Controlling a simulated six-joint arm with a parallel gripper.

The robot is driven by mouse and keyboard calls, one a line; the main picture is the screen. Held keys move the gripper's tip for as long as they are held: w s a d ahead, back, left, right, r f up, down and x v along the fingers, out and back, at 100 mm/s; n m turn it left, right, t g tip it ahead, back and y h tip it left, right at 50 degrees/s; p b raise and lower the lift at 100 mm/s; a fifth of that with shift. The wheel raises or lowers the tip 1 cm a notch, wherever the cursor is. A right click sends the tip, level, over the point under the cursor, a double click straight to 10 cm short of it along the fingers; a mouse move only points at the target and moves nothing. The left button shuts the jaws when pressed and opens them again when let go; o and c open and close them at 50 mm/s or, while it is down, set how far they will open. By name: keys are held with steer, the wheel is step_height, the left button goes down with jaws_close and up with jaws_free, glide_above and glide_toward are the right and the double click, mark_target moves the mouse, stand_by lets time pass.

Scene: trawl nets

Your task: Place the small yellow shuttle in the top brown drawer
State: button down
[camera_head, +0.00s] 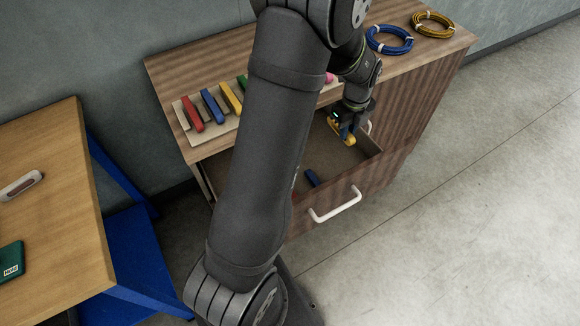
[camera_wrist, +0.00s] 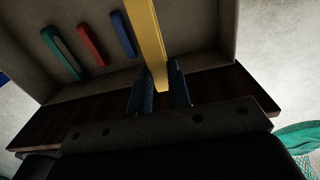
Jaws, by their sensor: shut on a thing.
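My gripper (camera_head: 346,128) is shut on the small yellow shuttle (camera_head: 343,137) and holds it over the open brown drawer (camera_head: 376,168). In the wrist view the shuttle (camera_wrist: 149,38) stands out between the blue fingertips (camera_wrist: 160,90), with its far end outside the picture. The drawer's pale floor (camera_wrist: 197,28) lies beyond it. Green (camera_wrist: 60,52), red (camera_wrist: 92,45) and blue (camera_wrist: 122,34) shuttles lie inside, apart from the held one. In the head view my arm hides much of the drawer.
A board (camera_head: 187,137) with coloured shuttles lies on the cabinet top, alongside blue (camera_head: 389,49) and yellow (camera_head: 433,32) coils. A wooden table (camera_head: 55,190) stands left. Right floor is clear.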

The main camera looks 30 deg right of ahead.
step_height(320, 180, down, 19)
steer(key=shift+r, duration=0.15)
stand_by(0.5)
steer(key=c, duration=1.3)
jaws_free()
steer(key=shift+c, duration=0.2)
step_height(320, 180, up, 12)
